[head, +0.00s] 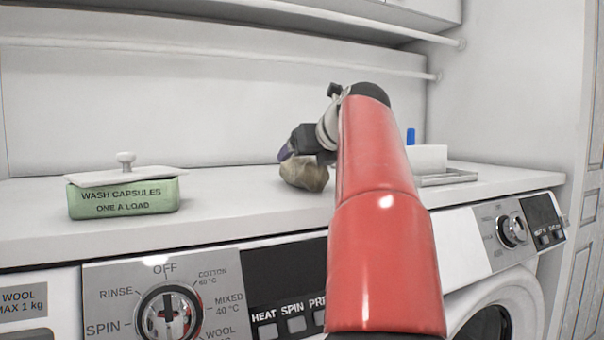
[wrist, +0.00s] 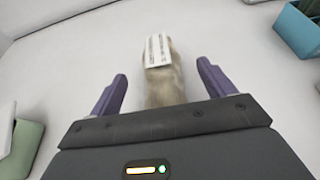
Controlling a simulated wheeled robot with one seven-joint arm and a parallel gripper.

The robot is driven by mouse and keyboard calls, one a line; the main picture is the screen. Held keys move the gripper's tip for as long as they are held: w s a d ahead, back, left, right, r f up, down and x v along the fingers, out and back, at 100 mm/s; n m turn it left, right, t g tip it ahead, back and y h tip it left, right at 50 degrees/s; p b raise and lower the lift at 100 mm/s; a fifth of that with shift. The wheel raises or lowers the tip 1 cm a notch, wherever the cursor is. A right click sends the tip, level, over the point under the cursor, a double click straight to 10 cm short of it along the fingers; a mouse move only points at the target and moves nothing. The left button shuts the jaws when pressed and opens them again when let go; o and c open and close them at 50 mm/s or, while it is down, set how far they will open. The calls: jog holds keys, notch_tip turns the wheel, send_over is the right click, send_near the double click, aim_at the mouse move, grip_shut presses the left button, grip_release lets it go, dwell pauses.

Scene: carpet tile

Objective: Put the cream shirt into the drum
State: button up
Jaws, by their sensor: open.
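The cream shirt (head: 304,174) lies as a crumpled beige bundle on the white counter, partly hidden behind my red arm in the head view. In the wrist view the shirt (wrist: 164,88) lies between the two purple fingers, with a white printed label on its far part. My gripper (wrist: 163,82) is open, its fingers spread on either side of the shirt with gaps between. In the head view my gripper (head: 288,152) is just above and beside the shirt. Part of a round machine door (head: 495,310) shows at the lower right; the inside of the drum is not clearly visible.
A green wash-capsules box (head: 124,198) with a loose-looking white lid stands on the counter at left. A white box and tray (head: 447,178) stand at right behind my arm. A teal container (wrist: 298,28) shows at the wrist view's upper right. Rails run along the wall.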

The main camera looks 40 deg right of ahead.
jog(key=shift+w, duration=0.1)
jog(key=c, duration=1.2)
jog(key=shift+c, duration=0.2)
jog(key=shift+r, duration=0.2)
